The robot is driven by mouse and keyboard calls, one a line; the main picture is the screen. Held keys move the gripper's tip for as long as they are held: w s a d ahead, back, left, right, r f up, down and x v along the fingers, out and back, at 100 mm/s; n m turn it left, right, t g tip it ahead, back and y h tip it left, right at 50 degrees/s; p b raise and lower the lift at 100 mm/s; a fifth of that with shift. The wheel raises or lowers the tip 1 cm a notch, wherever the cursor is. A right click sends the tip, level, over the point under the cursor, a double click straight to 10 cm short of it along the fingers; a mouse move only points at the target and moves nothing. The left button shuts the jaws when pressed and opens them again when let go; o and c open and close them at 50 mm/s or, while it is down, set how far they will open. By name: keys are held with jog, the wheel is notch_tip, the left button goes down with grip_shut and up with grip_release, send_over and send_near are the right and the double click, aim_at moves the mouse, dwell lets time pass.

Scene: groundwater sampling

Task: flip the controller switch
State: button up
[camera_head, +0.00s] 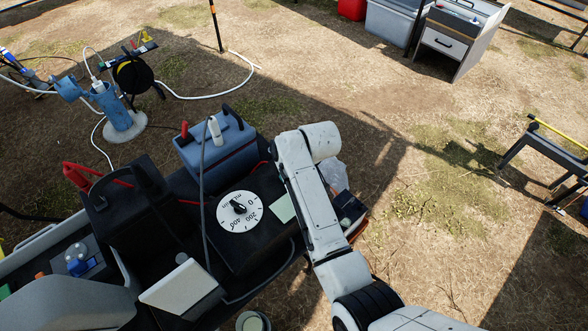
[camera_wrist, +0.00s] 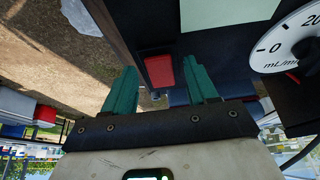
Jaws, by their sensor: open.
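The controller is a black box (camera_head: 222,250) with a white round dial (camera_head: 238,211) marked in mL/min and a black knob at its centre. In the wrist view the dial (camera_wrist: 290,45) shows at the upper right. A red rectangular piece in a dark frame, which looks like the controller switch (camera_wrist: 164,71), sits on the box's edge. My gripper (camera_wrist: 160,78) has two teal fingers, spread apart with the red switch showing between them. I see nothing held, and cannot tell whether a finger touches the switch. In the head view my arm hides the switch and fingers.
A pale green label (camera_head: 282,207) lies beside the dial. A white panel (camera_head: 182,288) is in front. Open dry ground lies to the right.

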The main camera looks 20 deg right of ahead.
jog(key=c, duration=1.1)
jog(key=shift+o, duration=0.2)
jog(key=shift+w+a+r+g+p, duration=0.1)
jog(key=shift+w+r+g+p, duration=0.2)
jog(key=shift+g, duration=0.3)
jog(key=shift+w+a+f+g+h, duration=0.15)
jog(key=shift+g+h, duration=0.1)
jog(key=shift+g, duration=0.25)
jog(key=shift+w+d+f+g+h, duration=0.1)
jog(key=shift+g+h, duration=0.15)
jog(key=shift+g, duration=0.25)
jog(key=shift+a+r+g+b, duration=0.1)
jog(key=shift+r+g+b, duration=0.05)
jog(key=shift+g+b, duration=0.4)
jog(key=shift+w, duration=0.1)
jog(key=o, duration=1.1)
jog(key=shift+c, duration=0.2)
notch_tip(320, 180, up, 11)
jog(key=b, duration=0.1)
